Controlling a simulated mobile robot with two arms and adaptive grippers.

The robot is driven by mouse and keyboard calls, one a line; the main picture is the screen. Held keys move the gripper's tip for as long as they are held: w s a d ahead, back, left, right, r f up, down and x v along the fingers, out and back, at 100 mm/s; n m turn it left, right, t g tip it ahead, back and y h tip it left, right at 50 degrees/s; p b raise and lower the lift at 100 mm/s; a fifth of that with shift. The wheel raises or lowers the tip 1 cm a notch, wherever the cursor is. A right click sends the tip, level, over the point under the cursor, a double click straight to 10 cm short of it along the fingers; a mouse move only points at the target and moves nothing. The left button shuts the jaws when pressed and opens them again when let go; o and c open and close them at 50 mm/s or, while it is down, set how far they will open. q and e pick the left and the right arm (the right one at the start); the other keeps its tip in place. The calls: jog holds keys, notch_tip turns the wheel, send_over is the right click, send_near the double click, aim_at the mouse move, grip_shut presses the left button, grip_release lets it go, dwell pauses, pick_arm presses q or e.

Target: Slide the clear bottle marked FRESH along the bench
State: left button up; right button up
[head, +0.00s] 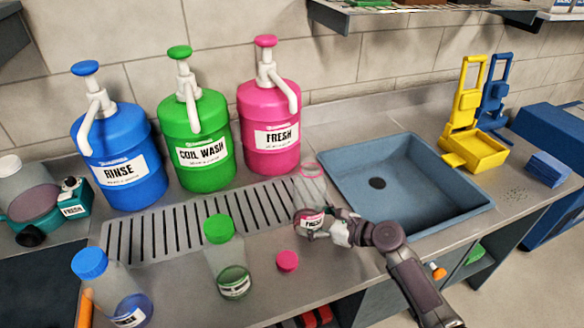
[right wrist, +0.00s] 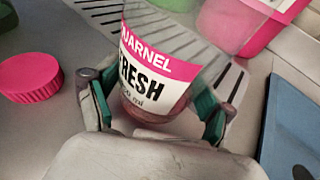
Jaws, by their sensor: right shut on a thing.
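The clear bottle marked FRESH (head: 309,188) stands at the right end of the slotted drain strip, close to the sink's left edge. It has a pink-and-white label, an open pink-rimmed mouth and a little pinkish liquid at the bottom. In the right wrist view the bottle (right wrist: 160,68) is between the green-padded fingers of my right gripper (right wrist: 155,108). My right gripper (head: 327,232) is shut on its lower part, from the front right. Whether its base touches the bench (head: 190,272) is hard to tell. My left gripper is out of view.
A pink cap (head: 287,261) lies just left of the gripper. A green-capped bottle (head: 228,260) and a blue-capped bottle (head: 110,290) stand further left. Blue, green and pink pump jugs (head: 270,150) line the wall. The sink (head: 400,185) opens to the right.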

aim_at(327, 259)
jog(key=shift+s, duration=0.15)
jog(key=shift+s+d+p, duration=0.25)
jog(key=shift+s+p, duration=0.25)
jog(key=shift+s, duration=0.1)
jog(key=shift+s+d+p, duration=0.25)
jog(key=shift+s+p, duration=0.25)
jog(key=shift+s, duration=0.1)
jog(key=shift+s+d+f+p, duration=0.1)
jog(key=shift+s+d+p, duration=0.2)
jog(key=shift+s, duration=0.35)
jog(key=shift+s+d+p, duration=0.2)
jog(key=shift+s+p, duration=0.2)
jog(key=shift+s, duration=0.25)
jog(key=shift+s+d+p, duration=0.25)
jog(key=shift+s+p, duration=0.1)
jog(key=shift+s, duration=0.35)
jog(key=shift+s+d+p, duration=0.25)
jog(key=shift+s+p, duration=0.15)
jog(key=shift+s, duration=0.25)
jog(key=shift+s+d+p, duration=0.25)
jog(key=shift+s+p, duration=0.1)
jog(key=shift+s, duration=0.35)
jog(key=o, duration=0.8)
jog(key=shift+o, duration=0.2)
